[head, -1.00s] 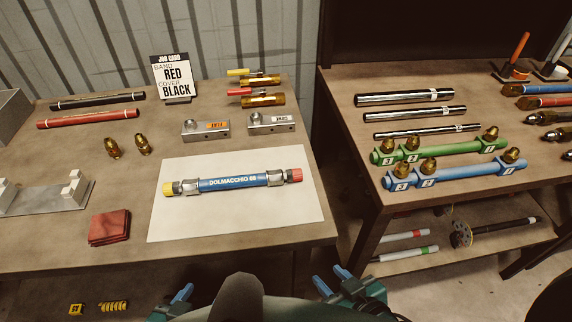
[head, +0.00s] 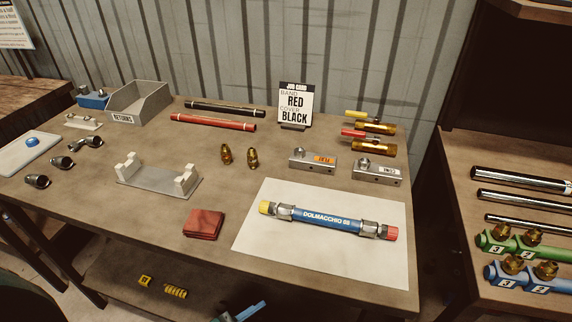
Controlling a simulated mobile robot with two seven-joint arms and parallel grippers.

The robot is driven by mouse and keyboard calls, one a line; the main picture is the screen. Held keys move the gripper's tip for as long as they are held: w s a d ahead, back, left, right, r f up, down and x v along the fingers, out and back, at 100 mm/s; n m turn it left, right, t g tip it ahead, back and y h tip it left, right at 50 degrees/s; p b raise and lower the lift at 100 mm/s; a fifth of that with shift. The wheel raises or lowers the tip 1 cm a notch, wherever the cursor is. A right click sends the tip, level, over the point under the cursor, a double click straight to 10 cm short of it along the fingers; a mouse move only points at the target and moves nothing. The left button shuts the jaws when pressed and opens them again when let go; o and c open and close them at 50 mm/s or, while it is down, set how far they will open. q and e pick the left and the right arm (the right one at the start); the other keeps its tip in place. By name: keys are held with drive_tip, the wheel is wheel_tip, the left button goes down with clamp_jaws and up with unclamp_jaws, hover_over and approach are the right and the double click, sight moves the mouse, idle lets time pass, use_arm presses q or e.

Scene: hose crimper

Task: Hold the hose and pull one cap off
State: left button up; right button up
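The blue hose (head: 325,219), printed DOLMACCHIO, lies on a white sheet (head: 262,263) on the bench. It has metal fittings at both ends. A yellow cap (head: 265,208) is on its left end and a red cap (head: 391,233) on its right end. Blue fingertips of what appears to be my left gripper (head: 248,312) show at the bottom edge, in front of and below the bench edge, apart from the hose. Most of that gripper is cut off, so its opening is unclear. My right gripper is out of view.
A red folded cloth (head: 203,224) and a metal cradle (head: 155,187) lie left of the sheet. Behind it are brass fittings (head: 252,158), metal blocks (head: 312,160) and a job card (head: 295,105). A returns bin (head: 140,102) stands back left. A second bench is at right.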

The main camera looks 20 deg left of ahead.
sight(304, 211)
use_arm(q)
drive_tip(key=w+d+r+m+g+h, duration=0.1)
drive_tip(key=d+r+m+g+h, duration=0.1)
drive_tip(key=d+r+m+h, duration=0.5)
drive_tip(key=d+r+m+g+h, duration=0.2)
drive_tip(key=d+r+m+h, duration=0.25)
drive_tip(key=r+m, duration=0.55)
drive_tip(key=w+m+g+y, duration=0.1)
drive_tip(key=w+m+g, duration=0.1)
drive_tip(key=m, duration=0.5)
drive_tip(key=w+m+g+y, duration=0.1)
drive_tip(key=w+m+g, duration=0.1)
drive_tip(key=m+g, duration=0.3)
drive_tip(key=w+m+g+y, duration=0.1)
drive_tip(key=w+m+g, duration=0.1)
drive_tip(key=m, duration=0.7)
drive_tip(key=shift+a+f+g, duration=0.3)
drive_tip(key=shift+a+g, duration=0.05)
drive_tip(key=shift+g, duration=0.55)
drive_tip(key=w+a+m+y, duration=0.1)
drive_tip(key=w+y, duration=0.1)
drive_tip(key=w+a+m+y, duration=0.2)
drive_tip(key=shift+w+r, duration=0.1)
drive_tip(key=w+a+r+m+t+y, duration=0.3)
drive_tip(key=w+a+r+y, duration=0.35)
drive_tip(key=w+a, duration=0.3)
drive_tip(key=x, duration=1.2)
drive_tip(key=shift+s+a+f, duration=0.2)
drive_tip(key=shift+f, duration=0.2)
drive_tip(key=shift+c, duration=0.4)
